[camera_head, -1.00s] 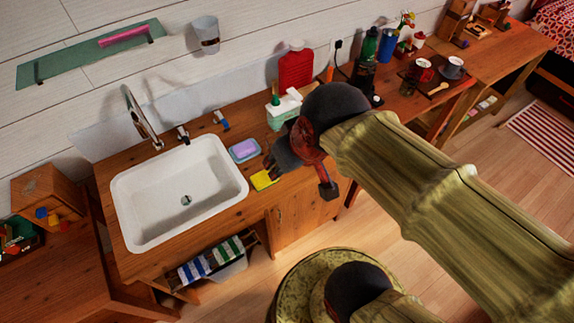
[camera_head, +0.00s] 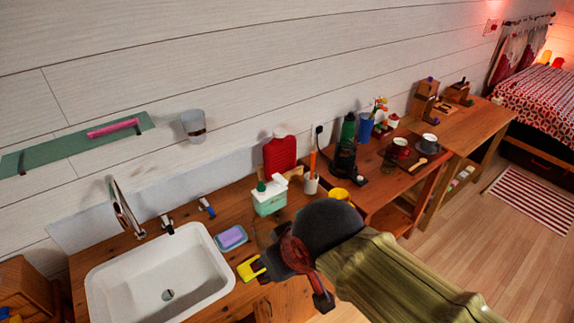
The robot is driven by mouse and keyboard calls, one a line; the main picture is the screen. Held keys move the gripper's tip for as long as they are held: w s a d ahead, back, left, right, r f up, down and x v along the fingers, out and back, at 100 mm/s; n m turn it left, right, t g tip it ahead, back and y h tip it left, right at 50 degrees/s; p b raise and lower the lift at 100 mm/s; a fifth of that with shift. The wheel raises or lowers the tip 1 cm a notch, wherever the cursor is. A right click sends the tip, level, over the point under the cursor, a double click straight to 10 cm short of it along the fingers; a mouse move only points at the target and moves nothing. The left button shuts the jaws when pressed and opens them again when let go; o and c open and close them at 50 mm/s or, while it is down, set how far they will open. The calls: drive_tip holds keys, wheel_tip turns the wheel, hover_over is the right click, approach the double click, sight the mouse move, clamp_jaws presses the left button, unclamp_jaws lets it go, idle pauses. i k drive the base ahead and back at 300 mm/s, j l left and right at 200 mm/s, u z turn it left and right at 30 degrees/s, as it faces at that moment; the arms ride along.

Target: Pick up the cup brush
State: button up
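I cannot single out the cup brush for certain. An orange upright handle (camera_head: 313,162) stands in a small white cup (camera_head: 311,185) on the wooden counter, right of the red bottle; its lower end is hidden in the cup. My gripper (camera_head: 262,267) is over the counter's front edge, beside the yellow sponge (camera_head: 248,270) and nearer the camera than the white cup. My own wrist hides much of it, and its fingers are too dark to tell apart.
A white sink (camera_head: 160,285), a soap dish (camera_head: 231,239), a mint-green box (camera_head: 269,198) and a red bottle (camera_head: 280,154) are on the counter. A yellow cup (camera_head: 339,195) is behind my wrist. A side table (camera_head: 385,190) holds several items.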

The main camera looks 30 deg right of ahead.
sight(313, 153)
drive_tip(key=z, duration=0.9)
